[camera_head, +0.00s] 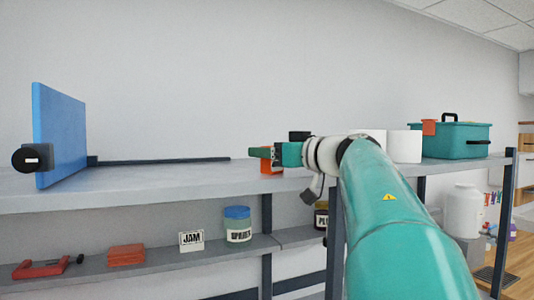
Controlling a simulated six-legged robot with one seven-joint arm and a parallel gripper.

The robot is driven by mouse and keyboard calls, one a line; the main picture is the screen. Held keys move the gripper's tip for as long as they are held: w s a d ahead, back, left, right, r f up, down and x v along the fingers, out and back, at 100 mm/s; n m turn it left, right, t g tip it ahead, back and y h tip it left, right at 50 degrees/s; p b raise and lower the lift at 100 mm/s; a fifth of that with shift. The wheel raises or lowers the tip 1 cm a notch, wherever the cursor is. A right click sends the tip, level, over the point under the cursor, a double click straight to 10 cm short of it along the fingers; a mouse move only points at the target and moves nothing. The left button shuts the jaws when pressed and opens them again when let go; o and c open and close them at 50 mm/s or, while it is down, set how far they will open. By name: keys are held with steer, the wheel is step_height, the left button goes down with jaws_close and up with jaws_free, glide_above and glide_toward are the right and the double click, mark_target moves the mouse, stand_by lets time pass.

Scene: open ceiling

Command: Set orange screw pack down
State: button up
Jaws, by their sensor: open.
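An orange block (271,169), likely the orange screw pack, shows on the upper shelf (170,181) near its front edge. It is partly hidden by my gripper (262,153), whose green fingers point left just above and in front of it. My gripper is open; the view is too small to tell whether a finger touches the block. My teal arm reaches in from the lower right and hides part of the shelf.
A blue panel with a black knob (58,135) stands at the left. White containers (404,146) and a teal toolbox (463,140) with an orange item (429,127) are at the right. The lower shelf holds a red clamp (40,268), an orange box (126,255) and jars (237,224).

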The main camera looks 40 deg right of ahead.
steer(key=s+d, duration=0.1)
steer(key=s, duration=0.9)
steer(key=shift+s, duration=0.4)
